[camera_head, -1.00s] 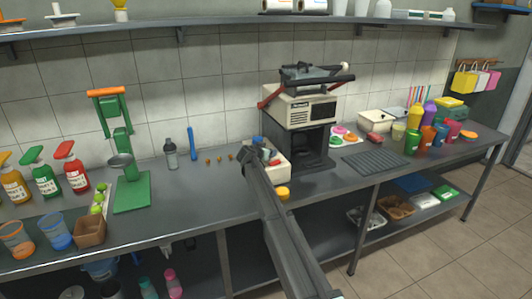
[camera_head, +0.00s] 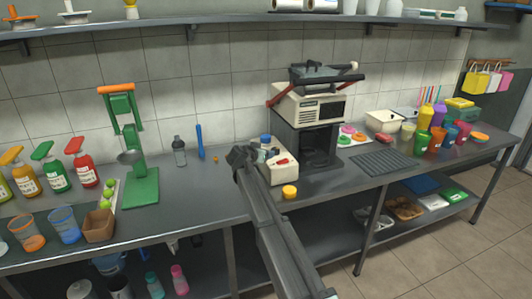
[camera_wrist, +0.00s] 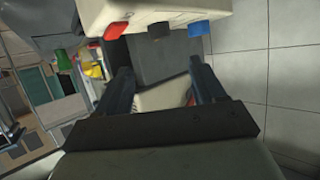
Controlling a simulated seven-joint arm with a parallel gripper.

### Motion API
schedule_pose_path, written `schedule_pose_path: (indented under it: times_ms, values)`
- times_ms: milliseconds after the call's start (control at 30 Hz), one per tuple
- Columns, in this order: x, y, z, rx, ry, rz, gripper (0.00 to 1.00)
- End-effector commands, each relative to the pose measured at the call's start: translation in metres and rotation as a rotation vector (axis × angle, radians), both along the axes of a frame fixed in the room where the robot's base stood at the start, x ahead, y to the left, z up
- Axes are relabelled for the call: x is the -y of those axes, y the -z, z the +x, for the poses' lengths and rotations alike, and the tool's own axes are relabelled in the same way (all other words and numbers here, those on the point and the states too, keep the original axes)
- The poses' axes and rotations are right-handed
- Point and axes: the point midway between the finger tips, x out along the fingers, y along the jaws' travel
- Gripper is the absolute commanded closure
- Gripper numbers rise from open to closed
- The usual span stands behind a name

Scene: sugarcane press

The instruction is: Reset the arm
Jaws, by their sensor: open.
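My gripper (camera_head: 240,156) hangs over the counter, left of the cream-and-black machine (camera_head: 310,104) with red side levers, and beside a small white box (camera_head: 284,166) with a red part. In the wrist view the two dark fingers of my gripper (camera_wrist: 162,78) stand apart. Nothing is held between them. Behind the gap a whitish thing with a red patch (camera_wrist: 165,98) shows, partly hidden by the fingers and palm. A cream housing with red, dark and blue knobs (camera_wrist: 150,14) fills the top of the wrist view.
Colourful cups (camera_head: 437,139) and a black mat (camera_head: 381,162) are right.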

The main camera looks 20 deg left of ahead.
Motion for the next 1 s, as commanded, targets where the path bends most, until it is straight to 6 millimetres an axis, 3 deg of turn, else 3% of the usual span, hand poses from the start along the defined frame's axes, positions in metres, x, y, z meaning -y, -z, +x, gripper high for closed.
schedule_pose_path:
  times_ms: [200,733,867,1000]
  values:
    - [0.000,-0.003,-0.007,0.000,0.001,0.000,0.31]
    - [0.007,-0.002,-0.003,0.000,0.011,-0.003,0.31]
    - [0.041,0.004,0.016,0.001,0.064,-0.017,0.31]
    - [0.111,0.015,0.050,-0.001,0.171,-0.047,0.31]
